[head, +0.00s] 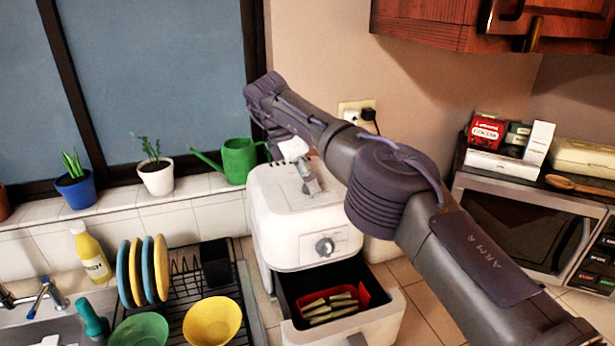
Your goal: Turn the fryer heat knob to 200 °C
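The white fryer (282,215) stands on the counter below the window. Its round grey heat knob (325,247) is on the front panel, in plain view; its setting is too small to read. The fryer's drawer (385,318) is pulled out at the front. My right arm reaches across from the lower right, and my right gripper (311,187) hangs over the fryer's top, above and behind the knob and apart from it. The fingers look small and close together, and I cannot tell whether they are open. My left gripper is not in view.
A red tray (365,296) with pale sticks lies in the open drawer. A dish rack (183,300) with plates and bowls stands left of the fryer. A green watering can (238,160) is on the sill behind. A microwave (520,228) is at right.

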